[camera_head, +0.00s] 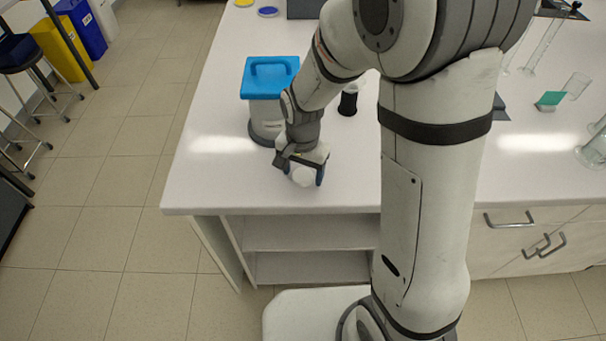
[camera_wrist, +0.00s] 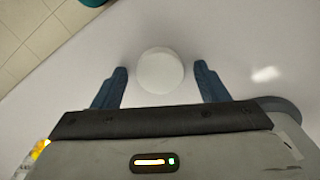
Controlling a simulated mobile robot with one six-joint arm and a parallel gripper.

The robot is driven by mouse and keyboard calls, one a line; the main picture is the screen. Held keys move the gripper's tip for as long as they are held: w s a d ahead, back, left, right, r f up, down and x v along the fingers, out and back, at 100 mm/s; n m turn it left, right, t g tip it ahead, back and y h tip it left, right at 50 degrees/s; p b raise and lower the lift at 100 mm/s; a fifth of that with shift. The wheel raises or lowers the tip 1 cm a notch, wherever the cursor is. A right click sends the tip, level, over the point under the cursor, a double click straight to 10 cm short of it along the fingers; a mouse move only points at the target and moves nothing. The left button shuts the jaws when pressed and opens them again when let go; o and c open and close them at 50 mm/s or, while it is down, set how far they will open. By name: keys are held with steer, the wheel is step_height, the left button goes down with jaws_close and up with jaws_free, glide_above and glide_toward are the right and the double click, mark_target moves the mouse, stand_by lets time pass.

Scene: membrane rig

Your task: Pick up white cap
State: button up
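The white cap (camera_head: 304,178) is round and sits near the front left edge of the white bench. My gripper (camera_head: 303,170) is right above and around it, pointing down. In the wrist view the cap (camera_wrist: 160,71) shows as a pale disc between the two blue fingers of my gripper (camera_wrist: 161,69). The fingers are open, with a clear gap on both sides of the cap. I cannot tell how far above the bench the fingertips are.
A container with a blue lid (camera_head: 270,76) stands just behind my gripper. A small black object (camera_head: 348,101) stands to its right. Glassware (camera_head: 577,85) and a green block (camera_head: 549,99) are at the far right. The bench (camera_head: 205,185) is clear left of the cap.

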steer(key=c, duration=0.9)
steer(key=shift+r, duration=0.15)
steer(key=shift+c, duration=0.2)
